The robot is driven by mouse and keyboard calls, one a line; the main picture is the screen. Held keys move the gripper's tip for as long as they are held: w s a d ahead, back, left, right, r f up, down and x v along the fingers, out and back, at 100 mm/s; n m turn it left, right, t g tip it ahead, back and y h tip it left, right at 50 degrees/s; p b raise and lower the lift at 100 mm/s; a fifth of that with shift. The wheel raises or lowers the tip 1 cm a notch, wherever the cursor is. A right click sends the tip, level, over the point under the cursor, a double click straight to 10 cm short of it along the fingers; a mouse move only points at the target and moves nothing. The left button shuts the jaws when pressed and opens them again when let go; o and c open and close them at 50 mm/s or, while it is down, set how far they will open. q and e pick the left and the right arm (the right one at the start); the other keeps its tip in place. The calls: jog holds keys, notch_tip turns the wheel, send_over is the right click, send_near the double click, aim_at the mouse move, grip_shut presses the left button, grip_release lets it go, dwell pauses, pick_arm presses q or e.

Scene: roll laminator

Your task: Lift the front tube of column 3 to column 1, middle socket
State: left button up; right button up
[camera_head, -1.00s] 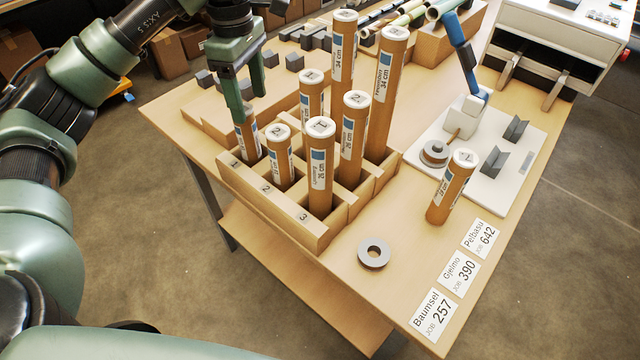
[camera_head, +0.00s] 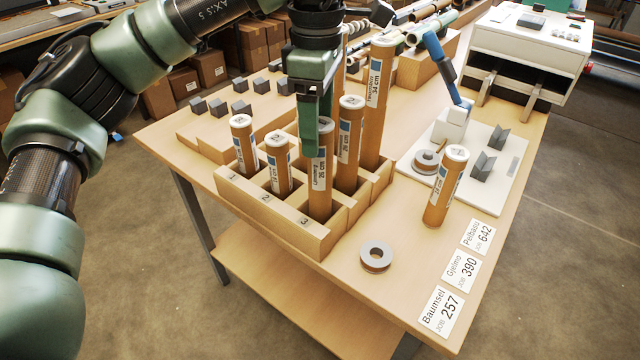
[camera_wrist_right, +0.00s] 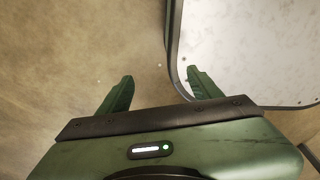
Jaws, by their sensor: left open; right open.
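The front tube of column 3 (camera_head: 320,190), brown cardboard with a white cap and label, stands upright in the wooden rack (camera_head: 290,230). My left gripper (camera_head: 318,130) is open at its upper end. One green finger covers part of the tube's left side; the other finger's contact is unclear. The column 1 front tube (camera_head: 243,148) and column 2 front tube (camera_head: 278,165) stand to the left. Column 1's middle socket cannot be made out behind tubes and gripper. My right gripper (camera_wrist_right: 158,88) is open and empty in the right wrist view.
Taller tubes (camera_head: 376,100) stand behind in the rack. A white plate (camera_head: 500,140) carries a blue-armed device (camera_head: 445,65).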

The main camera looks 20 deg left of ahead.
aim_at(320, 149)
pick_arm(q)
jog(key=f, duration=0.2)
jog(key=f+p, duration=0.1)
jog(key=f, duration=0.1)
jog(key=shift+w+d, duration=0.1)
jog(key=shift+w, duration=0.1)
jog(key=shift+f, duration=0.45)
grip_shut()
pick_arm(e)
jog(key=shift+s+d+r, duration=0.1)
jog(key=shift+s+r, duration=0.55)
